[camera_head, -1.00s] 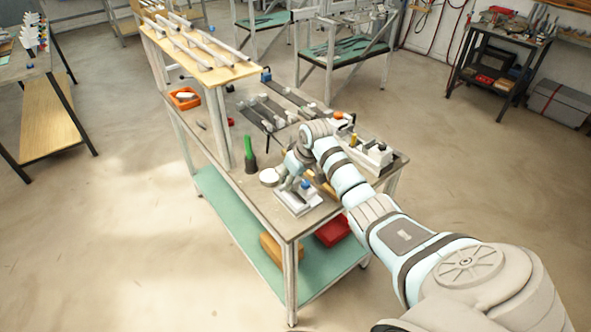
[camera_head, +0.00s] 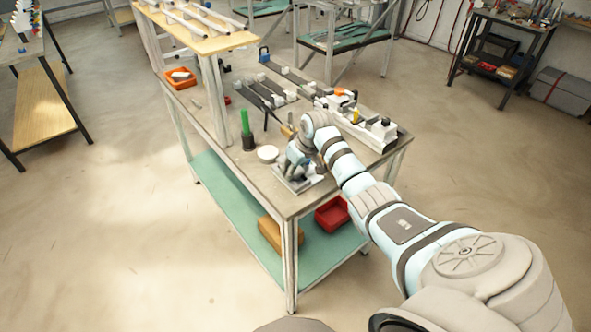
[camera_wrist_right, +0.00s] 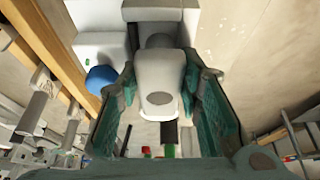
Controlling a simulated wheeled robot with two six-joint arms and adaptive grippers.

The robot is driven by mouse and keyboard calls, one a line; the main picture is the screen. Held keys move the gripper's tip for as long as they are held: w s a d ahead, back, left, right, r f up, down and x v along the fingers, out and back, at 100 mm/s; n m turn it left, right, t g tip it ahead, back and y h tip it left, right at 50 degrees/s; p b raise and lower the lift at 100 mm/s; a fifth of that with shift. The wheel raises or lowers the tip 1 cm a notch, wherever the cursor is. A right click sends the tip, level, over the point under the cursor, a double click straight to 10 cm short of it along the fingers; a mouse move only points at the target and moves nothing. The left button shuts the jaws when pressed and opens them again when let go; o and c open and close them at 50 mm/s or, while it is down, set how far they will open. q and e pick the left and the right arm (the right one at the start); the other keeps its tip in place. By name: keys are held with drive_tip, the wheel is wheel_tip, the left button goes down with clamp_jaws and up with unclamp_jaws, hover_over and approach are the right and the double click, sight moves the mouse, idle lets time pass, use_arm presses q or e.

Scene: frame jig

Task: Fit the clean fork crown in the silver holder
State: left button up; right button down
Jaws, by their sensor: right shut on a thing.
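My right gripper (camera_head: 297,171) is low over the silver holder (camera_head: 309,183) near the front corner of the workbench. In the right wrist view my right gripper (camera_wrist_right: 165,98) is shut on a light grey, rounded part, which I take as the fork crown (camera_wrist_right: 158,70). The crown lies between the two green-lined fingers. Its far end meets or overlaps a pale block of the holder (camera_wrist_right: 160,8); I cannot tell whether it is seated. A blue knob (camera_wrist_right: 100,78) is beside the left finger. In the head view the gripper hides the crown. My left gripper is not in view.
A white round dish (camera_head: 267,153) and a green bottle-like thing (camera_head: 246,128) stand left of the gripper. A grey-white fixture (camera_head: 370,127) stands behind the arm. Dark rails (camera_head: 268,92) lie farther back. A red bin (camera_head: 332,213) is on the lower shelf.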

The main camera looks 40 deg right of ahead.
drive_tip(key=shift+s+a+f+p, duration=0.25)
drive_tip(key=shift+s+f+p, duration=0.05)
drive_tip(key=shift+s+f, duration=0.15)
drive_tip(key=shift+f, duration=0.2)
drive_tip(key=c, duration=1.5)
unclamp_jaws()
drive_tip(key=shift+c, duration=0.2)
drive_tip(key=o, duration=0.5)
drive_tip(key=shift+w+f, duration=0.15)
drive_tip(key=shift+w, duration=0.05)
drive_tip(key=shift+w+d, duration=0.1)
drive_tip(key=shift+w, duration=0.05)
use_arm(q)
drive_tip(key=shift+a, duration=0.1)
use_arm(e)
drive_tip(key=shift+d, duration=0.15)
